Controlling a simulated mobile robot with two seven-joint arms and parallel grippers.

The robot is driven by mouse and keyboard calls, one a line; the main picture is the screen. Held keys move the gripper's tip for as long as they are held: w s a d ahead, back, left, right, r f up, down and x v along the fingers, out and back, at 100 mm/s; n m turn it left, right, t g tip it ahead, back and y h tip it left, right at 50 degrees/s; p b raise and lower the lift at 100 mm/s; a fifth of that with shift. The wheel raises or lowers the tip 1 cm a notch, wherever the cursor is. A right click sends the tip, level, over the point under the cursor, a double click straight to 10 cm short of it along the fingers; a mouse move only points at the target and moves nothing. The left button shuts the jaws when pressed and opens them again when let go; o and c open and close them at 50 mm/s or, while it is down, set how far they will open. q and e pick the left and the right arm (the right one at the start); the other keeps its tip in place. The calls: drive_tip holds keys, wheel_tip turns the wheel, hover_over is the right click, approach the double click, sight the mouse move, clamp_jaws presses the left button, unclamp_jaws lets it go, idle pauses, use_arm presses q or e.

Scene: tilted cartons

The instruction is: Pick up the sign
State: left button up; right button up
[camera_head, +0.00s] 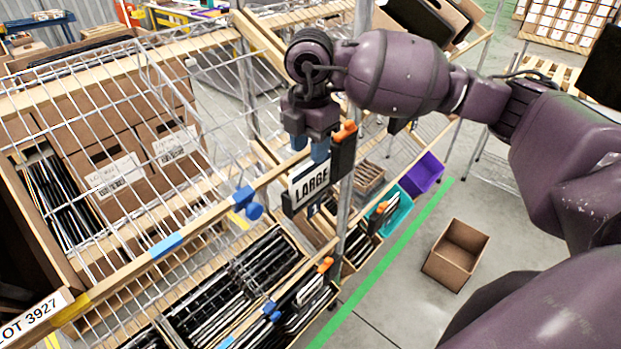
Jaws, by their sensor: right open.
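The sign (311,186) is a white plate with black "LARGE" lettering in a dark frame. It sits at the front edge of the wire shelf, beside a metal post. My right gripper (311,149) is open, with its blue-tipped fingers just above the sign's upper edge. I cannot tell whether the fingers touch the sign. A black piece with an orange end (344,148) stands beside the fingers. My left gripper is not in view.
A metal post (361,60) stands close behind the gripper. Brown cartons (120,160) sit on the shelf at left. Black-filled cartons (235,290) lie below. Purple (422,174) and teal (396,216) bins are at right. An empty carton (456,255) stands on open floor.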

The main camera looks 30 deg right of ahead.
sight(312, 167)
drive_tip(key=shift+s+d+f+p, duration=0.15)
drive_tip(key=shift+f+p, duration=0.25)
drive_tip(key=shift+f, duration=2.2)
clamp_jaws()
